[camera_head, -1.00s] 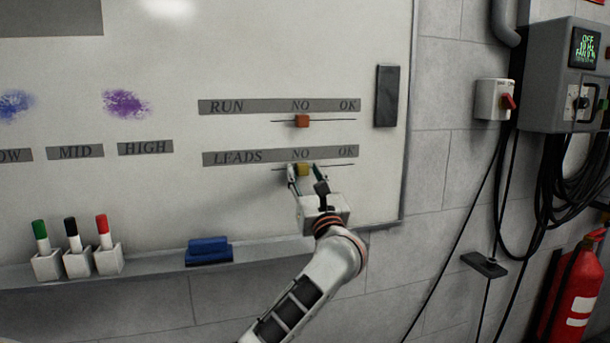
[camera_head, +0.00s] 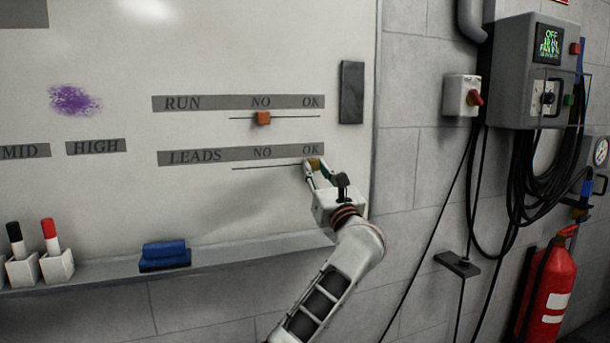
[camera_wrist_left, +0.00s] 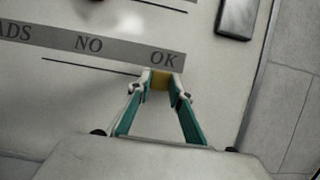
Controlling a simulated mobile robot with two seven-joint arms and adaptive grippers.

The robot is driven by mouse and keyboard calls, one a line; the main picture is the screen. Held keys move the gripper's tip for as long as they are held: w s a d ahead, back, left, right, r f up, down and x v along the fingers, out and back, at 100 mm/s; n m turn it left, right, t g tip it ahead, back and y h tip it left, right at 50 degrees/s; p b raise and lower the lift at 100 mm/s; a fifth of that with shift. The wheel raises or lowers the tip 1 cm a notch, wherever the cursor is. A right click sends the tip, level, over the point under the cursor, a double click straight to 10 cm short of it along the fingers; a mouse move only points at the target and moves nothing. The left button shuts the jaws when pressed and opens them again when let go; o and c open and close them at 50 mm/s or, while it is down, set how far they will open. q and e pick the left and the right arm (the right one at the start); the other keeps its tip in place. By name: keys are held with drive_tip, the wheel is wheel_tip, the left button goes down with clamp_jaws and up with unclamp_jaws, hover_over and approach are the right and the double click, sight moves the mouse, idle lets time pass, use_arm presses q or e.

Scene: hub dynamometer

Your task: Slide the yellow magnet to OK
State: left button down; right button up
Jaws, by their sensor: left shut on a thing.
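The yellow magnet (camera_head: 315,163) is on the LEADS line of the whiteboard, just below the word OK on the grey label strip (camera_head: 209,156). It also shows in the left wrist view (camera_wrist_left: 160,80), between my fingertips under OK. My left gripper (camera_head: 314,167) is shut on the yellow magnet, with a finger on each side of it. The same gripper (camera_wrist_left: 160,84) fills the lower middle of the left wrist view. The fingers partly hide the magnet in the head view. My right gripper is not in view.
An orange magnet (camera_head: 263,118) sits under NO on the RUN line above. A dark block (camera_head: 351,92) is on the board's right side. A blue eraser (camera_head: 165,256) and marker holders (camera_head: 57,265) stand on the ledge. A fire extinguisher (camera_head: 552,285) is at right.

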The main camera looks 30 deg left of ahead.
use_arm(q)
drive_tip(key=shift+w+d, duration=0.15)
drive_tip(key=shift+r, duration=0.1)
drive_tip(key=c, duration=2.2)
unclamp_jaws()
drive_tip(key=o, duration=0.4)
drive_tip(key=shift+w+d, duration=0.1)
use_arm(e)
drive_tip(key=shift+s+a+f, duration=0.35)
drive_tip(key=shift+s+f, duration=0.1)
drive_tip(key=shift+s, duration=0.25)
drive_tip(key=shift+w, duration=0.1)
use_arm(q)
drive_tip(key=v, duration=1.2)
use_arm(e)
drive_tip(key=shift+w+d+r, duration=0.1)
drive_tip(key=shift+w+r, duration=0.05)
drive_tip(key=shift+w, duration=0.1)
